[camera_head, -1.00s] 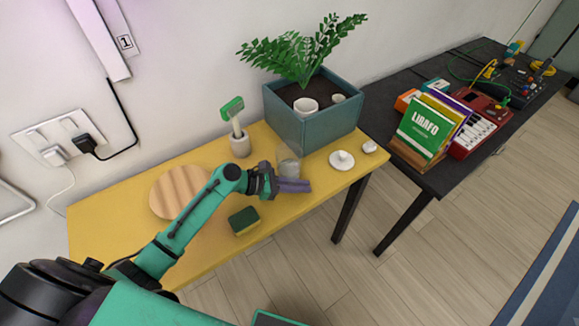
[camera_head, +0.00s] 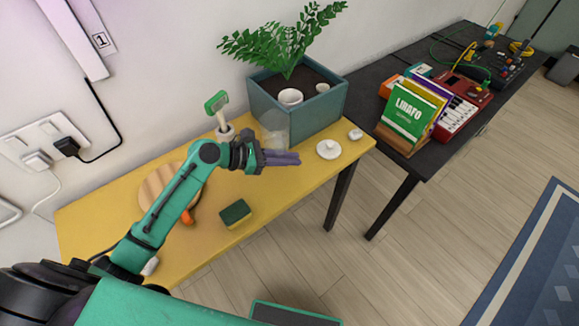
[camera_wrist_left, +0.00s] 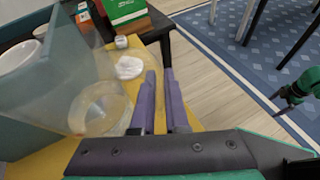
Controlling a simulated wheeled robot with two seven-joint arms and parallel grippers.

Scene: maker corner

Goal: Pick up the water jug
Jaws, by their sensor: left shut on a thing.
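The water jug (camera_head: 274,128) is clear and see-through, in front of the teal planter. In the left wrist view its round body (camera_wrist_left: 98,108) fills the left side, beside the fingers. My left gripper (camera_head: 283,158) has its purple fingers shut on the jug, seemingly at its handle side, though the clear handle is hard to make out. The jug looks upright and raised above the yellow table (camera_head: 270,190). The left fingers also show in the left wrist view (camera_wrist_left: 162,100). My right gripper (camera_wrist_left: 283,100) shows small at the right edge of that view; its jaws are unclear.
A teal planter (camera_head: 325,117) with a fern stands close behind the jug. A white lid-like disc (camera_head: 328,150) lies to its right.

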